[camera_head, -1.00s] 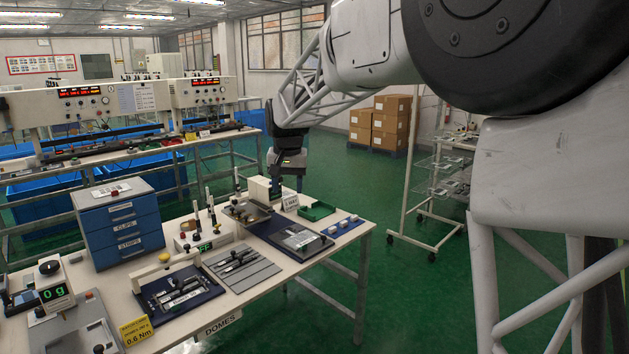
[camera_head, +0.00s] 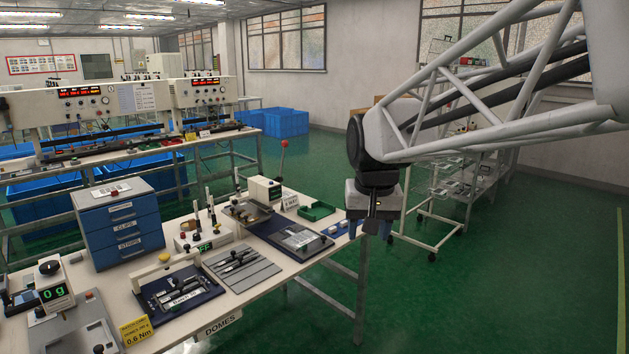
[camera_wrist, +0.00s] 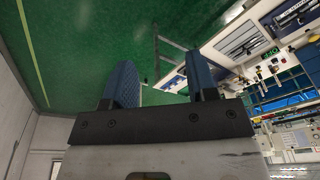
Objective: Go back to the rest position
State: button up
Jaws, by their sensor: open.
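My gripper (camera_head: 376,226) hangs in the head view at the right end of the white workbench (camera_head: 285,265), pointing down, its blue fingers beside the bench's right edge. In the wrist view my gripper (camera_wrist: 160,85) shows two blue fingers spread apart with nothing between them. Green floor lies beyond the fingers, and the bench (camera_wrist: 215,55) is to their right. The gripper hides part of the bench's right end in the head view.
On the bench are a blue drawer unit (camera_head: 120,222), a green tray (camera_head: 317,211), a red-knobbed lever (camera_head: 284,147) and several fixtures. A wheeled rack (camera_head: 432,215) stands behind my arm. Open green floor (camera_head: 480,305) lies at right.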

jog(key=s+d+f, duration=0.2)
jog(key=s+f, duration=0.1)
jog(key=s, duration=0.4)
jog(key=s+d+f, duration=0.3)
jog(key=s, duration=0.5)
jog(key=s+d+f, duration=0.3)
jog(key=s+f, duration=0.1)
jog(key=s, duration=0.4)
jog(key=shift+s+d+t, duration=0.15)
jog(key=shift+s+t, duration=0.1)
jog(key=shift+t, duration=0.05)
dwell(1.0)
